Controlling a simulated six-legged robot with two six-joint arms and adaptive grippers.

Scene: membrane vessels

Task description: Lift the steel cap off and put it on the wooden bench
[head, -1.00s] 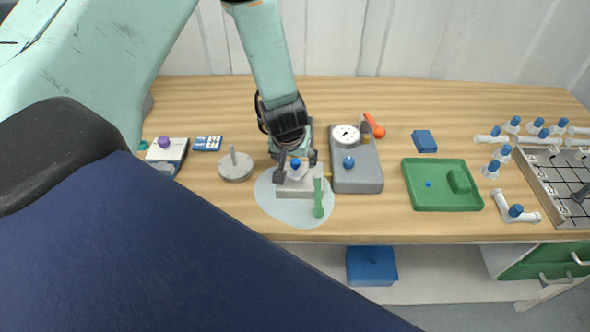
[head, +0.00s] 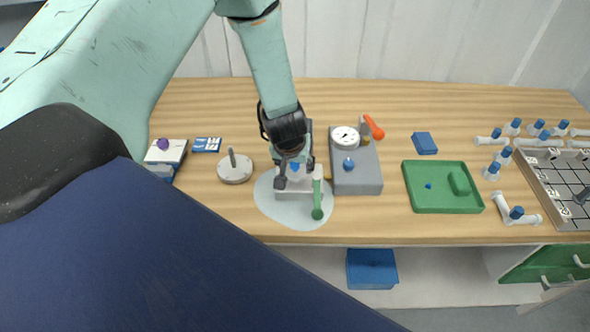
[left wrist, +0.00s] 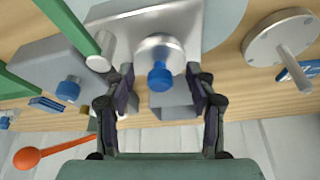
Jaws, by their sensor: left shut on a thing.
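The steel cap (left wrist: 160,48) is a shiny rounded metal piece with a blue fitting (left wrist: 158,75) on it, seen in the left wrist view. My left gripper (left wrist: 160,72) is shut on it, with one finger against each side. In the head view my left gripper (head: 296,176) is over a pale metal block (head: 295,206), and its fingers hide most of the cap there. I cannot tell whether the cap is clear of the block. The wooden bench (head: 380,227) runs underneath. My right gripper is not in view.
A grey gauge box (head: 357,182) is close on the right. A metal disc with a post (head: 235,170) is left. A green tray (head: 442,206) lies right. Bench between box and tray is clear.

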